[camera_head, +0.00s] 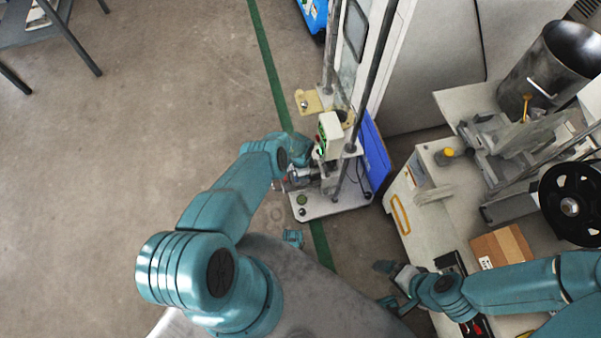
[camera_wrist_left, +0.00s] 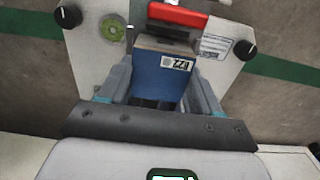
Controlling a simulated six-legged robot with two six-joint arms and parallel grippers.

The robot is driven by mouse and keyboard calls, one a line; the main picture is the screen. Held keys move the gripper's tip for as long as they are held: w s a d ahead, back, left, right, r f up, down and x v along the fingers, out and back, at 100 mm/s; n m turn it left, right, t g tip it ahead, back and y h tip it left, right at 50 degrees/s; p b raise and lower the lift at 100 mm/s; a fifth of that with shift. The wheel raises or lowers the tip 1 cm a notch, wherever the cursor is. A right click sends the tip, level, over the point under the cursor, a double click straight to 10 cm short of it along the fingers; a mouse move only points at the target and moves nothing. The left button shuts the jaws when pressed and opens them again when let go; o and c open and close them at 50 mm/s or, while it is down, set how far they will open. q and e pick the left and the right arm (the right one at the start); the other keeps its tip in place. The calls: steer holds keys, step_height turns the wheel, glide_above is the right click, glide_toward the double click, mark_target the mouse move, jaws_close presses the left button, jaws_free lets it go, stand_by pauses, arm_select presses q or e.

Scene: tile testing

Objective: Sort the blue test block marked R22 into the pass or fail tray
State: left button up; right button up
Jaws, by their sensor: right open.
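The blue test block (camera_wrist_left: 160,75) with a white label is in the left wrist view, below a red part (camera_wrist_left: 178,16) of the test stand. The label is upside down and appears to read R22. My left gripper (camera_wrist_left: 162,88) has one finger on each side of the block. Whether the fingers press on it is unclear. In the head view my left gripper (camera_head: 288,184) is at the test stand (camera_head: 335,204), and the block cannot be made out. My right gripper (camera_head: 391,286) is open and empty beside the workbench. No tray marked pass or fail is readable.
A blue bin (camera_head: 375,152) stands right behind the test stand. Another blue container (camera_head: 313,14) is at the top. The workbench (camera_head: 425,215) at right holds a cardboard box (camera_head: 501,246), a black reel (camera_head: 570,205) and a metal bin (camera_head: 550,65).

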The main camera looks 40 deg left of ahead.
arm_select(q)
steer(key=shift+r+p, duration=2.75)
steer(key=shift+r, duration=0.8)
